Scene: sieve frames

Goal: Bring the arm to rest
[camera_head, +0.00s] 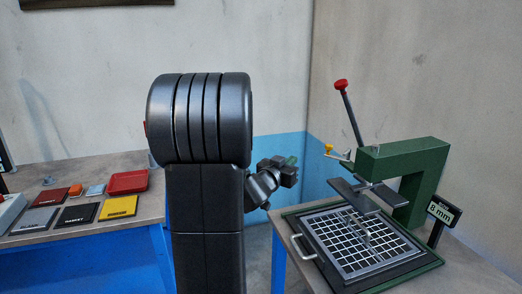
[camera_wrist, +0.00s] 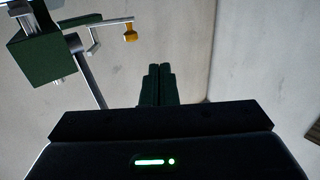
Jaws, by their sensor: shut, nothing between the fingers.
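My gripper (camera_wrist: 157,84) shows in the wrist view with its two dark green fingers together and nothing between them. It also shows in the head view (camera_head: 291,161), small, just right of my dark arm column. It is in the air to the left of the green press (camera_head: 400,150), apart from it. My arm's large upper part hides the middle of the head view, including part of my own arm links.
The press has a red-knobbed lever (camera_head: 341,86) and stands over a grid frame (camera_head: 365,243) on the right table. A sign (camera_head: 443,210) reads "8 mm". The left table holds a red tray (camera_head: 128,182), a yellow plate (camera_head: 119,207) and several other plates.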

